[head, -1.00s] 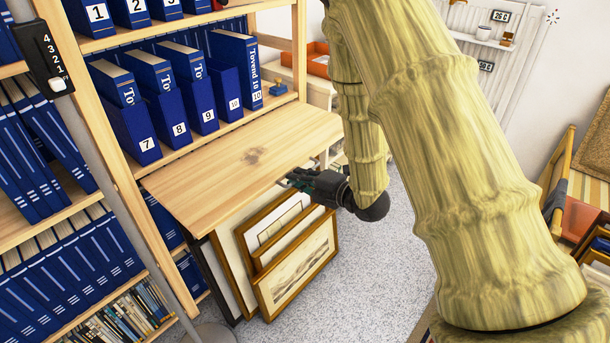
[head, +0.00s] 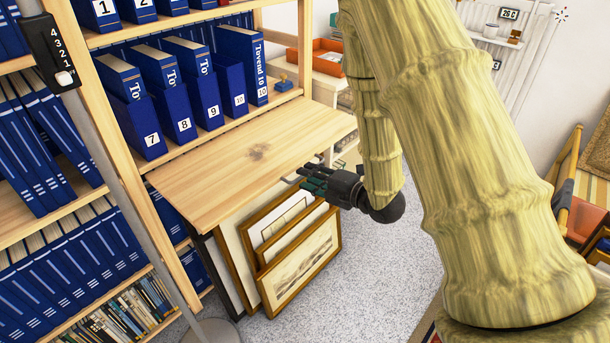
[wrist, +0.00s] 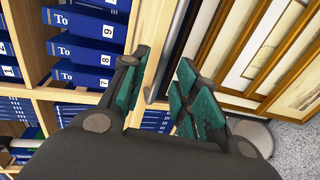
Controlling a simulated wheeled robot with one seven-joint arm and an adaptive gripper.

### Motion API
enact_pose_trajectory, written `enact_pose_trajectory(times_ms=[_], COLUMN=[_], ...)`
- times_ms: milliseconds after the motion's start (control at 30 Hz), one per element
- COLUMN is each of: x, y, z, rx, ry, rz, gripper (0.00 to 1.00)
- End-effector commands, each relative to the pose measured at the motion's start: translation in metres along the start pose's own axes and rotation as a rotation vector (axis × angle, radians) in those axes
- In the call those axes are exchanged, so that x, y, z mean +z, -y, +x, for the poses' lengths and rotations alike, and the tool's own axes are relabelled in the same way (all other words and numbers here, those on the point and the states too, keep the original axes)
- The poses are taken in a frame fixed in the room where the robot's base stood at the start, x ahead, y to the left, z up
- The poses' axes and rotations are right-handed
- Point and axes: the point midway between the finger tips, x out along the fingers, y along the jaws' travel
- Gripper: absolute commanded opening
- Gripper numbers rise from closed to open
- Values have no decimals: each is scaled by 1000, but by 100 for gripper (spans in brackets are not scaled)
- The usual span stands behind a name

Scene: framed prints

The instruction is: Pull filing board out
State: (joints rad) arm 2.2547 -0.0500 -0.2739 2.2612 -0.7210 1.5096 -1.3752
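The filing board (head: 235,165) is a flat light-wood panel sticking out level from the bookshelf, with a dark knot in its top. A thin grey metal handle (head: 291,179) shows at its front edge. In the wrist view the handle (wrist: 166,52) runs between the two finger lines, beside the board's pale wooden edge (wrist: 158,45). My gripper (head: 306,180) is at the board's front edge, right of its middle. The green-padded fingers are apart in the wrist view (wrist: 163,78), with a clear gap between them. I cannot tell whether either finger touches the handle.
Framed prints (head: 298,262) lean together under the board. Blue numbered binders (head: 187,105) fill the shelf above it. A grey column with a numbered slider (head: 56,55) stands at the left. An orange tray (head: 318,57) is behind. Grey floor (head: 375,260) is free in front.

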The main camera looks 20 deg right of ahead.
Motion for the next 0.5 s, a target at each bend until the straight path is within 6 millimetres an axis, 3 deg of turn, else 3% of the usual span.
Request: enact_pose_trajectory(times_ms=[300,500], x=[0,0], y=[0,0], z=[-59,-83], rx=[-1,-1], ry=[1,1], rz=[1,0], gripper=[30,30])
